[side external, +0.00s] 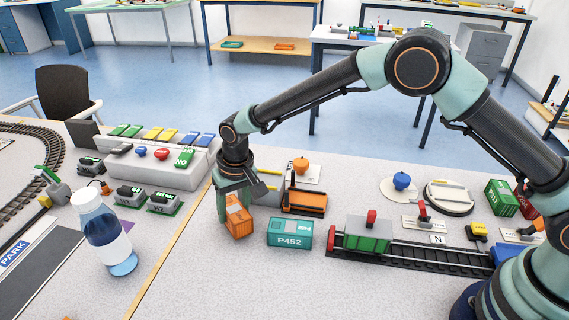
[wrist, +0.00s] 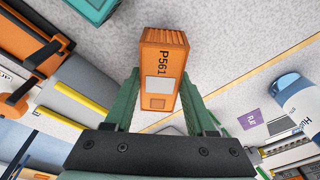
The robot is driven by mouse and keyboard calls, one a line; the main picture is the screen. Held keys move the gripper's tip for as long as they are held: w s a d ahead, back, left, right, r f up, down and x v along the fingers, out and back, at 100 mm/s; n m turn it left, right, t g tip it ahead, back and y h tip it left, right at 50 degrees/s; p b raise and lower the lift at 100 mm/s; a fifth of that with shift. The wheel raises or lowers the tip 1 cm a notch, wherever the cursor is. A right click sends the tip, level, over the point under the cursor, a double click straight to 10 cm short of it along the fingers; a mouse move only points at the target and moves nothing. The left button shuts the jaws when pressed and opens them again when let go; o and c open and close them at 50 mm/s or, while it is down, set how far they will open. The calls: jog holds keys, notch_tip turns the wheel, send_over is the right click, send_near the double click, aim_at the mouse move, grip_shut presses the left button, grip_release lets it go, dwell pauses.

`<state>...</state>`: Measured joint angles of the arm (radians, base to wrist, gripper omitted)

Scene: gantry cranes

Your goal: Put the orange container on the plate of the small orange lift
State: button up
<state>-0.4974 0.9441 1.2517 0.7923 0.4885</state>
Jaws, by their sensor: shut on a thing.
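The orange container (side external: 238,222), marked P561, is between the fingers of my gripper (side external: 234,197). In the wrist view my gripper (wrist: 163,88) is shut on the container (wrist: 163,65), with a green finger on each side. In the side view the container is slightly tilted and low over the table; I cannot tell whether it touches. The small orange lift (side external: 305,202) stands just right of my gripper. In the wrist view the lift (wrist: 30,45) is at the upper left, beside a yellow-striped grey part. My gripper and the container are apart from its plate.
A teal container (side external: 290,233), marked P452, lies in front of the lift. A track with a green wagon (side external: 362,236) runs right. A button panel (side external: 157,160) is behind left. Table in front of the teal container is clear.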

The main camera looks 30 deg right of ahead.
jog(key=shift+f, duration=0.55)
dwell(0.5)
jog(key=o, duration=1.3)
jog(key=shift+o, duration=0.2)
jog(key=shift+r, duration=3.5)
